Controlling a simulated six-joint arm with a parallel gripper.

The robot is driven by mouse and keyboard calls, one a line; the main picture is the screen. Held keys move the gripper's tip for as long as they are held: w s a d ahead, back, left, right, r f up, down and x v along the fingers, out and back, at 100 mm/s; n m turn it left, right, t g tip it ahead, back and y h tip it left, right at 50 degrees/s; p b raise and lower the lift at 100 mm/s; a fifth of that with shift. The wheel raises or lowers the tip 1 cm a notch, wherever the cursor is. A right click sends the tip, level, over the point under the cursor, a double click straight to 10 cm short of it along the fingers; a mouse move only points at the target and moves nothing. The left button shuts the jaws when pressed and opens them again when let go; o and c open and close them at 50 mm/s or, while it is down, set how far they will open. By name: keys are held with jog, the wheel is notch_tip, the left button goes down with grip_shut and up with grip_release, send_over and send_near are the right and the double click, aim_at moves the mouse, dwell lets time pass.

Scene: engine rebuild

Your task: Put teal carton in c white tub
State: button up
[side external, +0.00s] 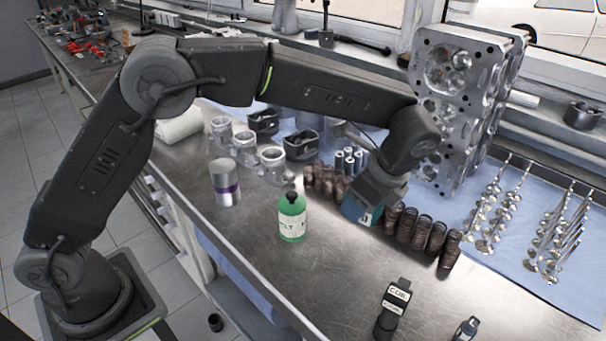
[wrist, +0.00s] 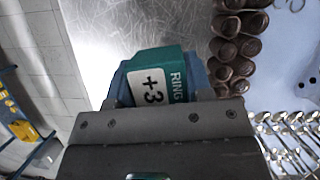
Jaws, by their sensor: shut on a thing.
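The teal carton (side external: 351,212) is between the jaws of my gripper (side external: 372,195), low over the metal bench beside the dark coil springs. Much of it is hidden by the jaws in the side external view. I cannot tell whether the carton touches the bench. I cannot make out a white tub in either view.
A green bottle (side external: 292,217) and a silver can (side external: 224,183) stand left of the gripper. Coil springs (side external: 420,234) lie close right, with valves (side external: 490,215) beyond. A cylinder head (side external: 462,100) stands behind. Two dark labelled coils (side external: 392,308) lie in front. Bare bench (side external: 345,270) lies between.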

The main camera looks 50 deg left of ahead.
jog(key=shift+w+a+r, duration=0.15)
jog(key=shift+r, duration=0.05)
jog(key=w+a, duration=0.4)
jog(key=a, duration=0.8)
jog(key=w+a, duration=0.3)
jog(key=a, duration=0.9)
jog(key=w+a, duration=0.4)
jog(key=a, duration=0.8)
jog(key=s+a+m, duration=0.1)
jog(key=s+a, duration=0.4)
jog(key=a, duration=0.6)
jog(key=s+a, duration=0.5)
jog(key=a, duration=0.6)
jog(key=s+a+m, duration=0.1)
jog(key=s+a, duration=0.4)
jog(key=a, duration=0.6)
jog(key=f, duration=0.3)
jog(key=shift+s+a+f+t, duration=0.1)
jog(key=shift+a+f+t, duration=0.2)
jog(key=shift+a, duration=0.1)
jog(key=shift+f, duration=2.9)
jog(key=shift+f, duration=0.1)
